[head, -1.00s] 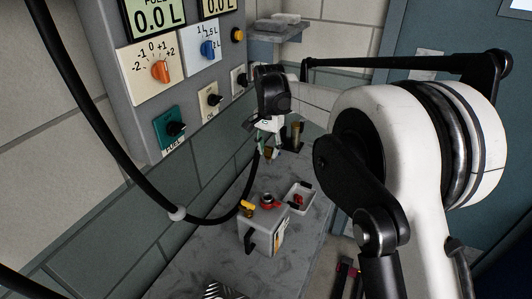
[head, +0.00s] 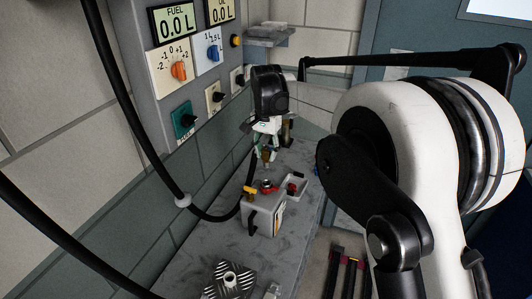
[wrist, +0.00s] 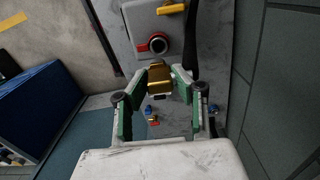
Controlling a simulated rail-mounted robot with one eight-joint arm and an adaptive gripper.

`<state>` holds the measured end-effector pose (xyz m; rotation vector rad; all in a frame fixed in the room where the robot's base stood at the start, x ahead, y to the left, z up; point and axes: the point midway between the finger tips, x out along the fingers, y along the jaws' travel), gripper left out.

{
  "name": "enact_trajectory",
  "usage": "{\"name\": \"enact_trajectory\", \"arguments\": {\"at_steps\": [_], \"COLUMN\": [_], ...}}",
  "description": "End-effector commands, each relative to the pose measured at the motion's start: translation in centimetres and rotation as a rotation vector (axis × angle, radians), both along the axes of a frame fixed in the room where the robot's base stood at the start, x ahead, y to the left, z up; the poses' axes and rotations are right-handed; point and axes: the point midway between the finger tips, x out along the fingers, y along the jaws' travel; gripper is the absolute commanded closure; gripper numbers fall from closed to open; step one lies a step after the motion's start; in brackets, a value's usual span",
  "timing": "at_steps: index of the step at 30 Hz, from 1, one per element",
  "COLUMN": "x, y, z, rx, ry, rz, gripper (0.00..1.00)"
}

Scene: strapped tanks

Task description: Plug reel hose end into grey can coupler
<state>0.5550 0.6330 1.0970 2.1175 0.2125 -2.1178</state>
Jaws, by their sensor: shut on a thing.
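The grey can (head: 262,217) stands on the grey bench. Its coupler (head: 268,186), a red ring on top, faces up; in the wrist view the red coupler (wrist: 158,45) has a dark centre. My gripper (head: 267,148) is above the can and apart from it. In the wrist view its green fingers (wrist: 159,76) are shut on the brass hose end (wrist: 159,85), which lies just below the coupler in that picture. The black hose (head: 146,145) hangs from the upper left, curves low and rises behind the can towards my gripper.
A yellow part (head: 250,191) sits beside the coupler on the can. A small white tray (head: 295,184) with a red item stands behind the can. A ridged metal block (head: 229,280) lies at the bench front. The wall panel (head: 160,95) with knobs rises at the left.

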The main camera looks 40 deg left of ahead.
Motion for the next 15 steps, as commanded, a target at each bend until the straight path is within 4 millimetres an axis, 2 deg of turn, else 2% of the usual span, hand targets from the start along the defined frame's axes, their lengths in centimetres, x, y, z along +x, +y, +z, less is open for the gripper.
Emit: {"name": "enact_trajectory", "arguments": {"at_steps": [5, 15], "x": [0.0, 0.0], "y": [0.0, 0.0], "z": [-0.4, -2.9], "rx": [0.0, 0.0], "ry": [0.0, 0.0], "rz": [0.0, 0.0], "gripper": [1.0, 1.0]}}
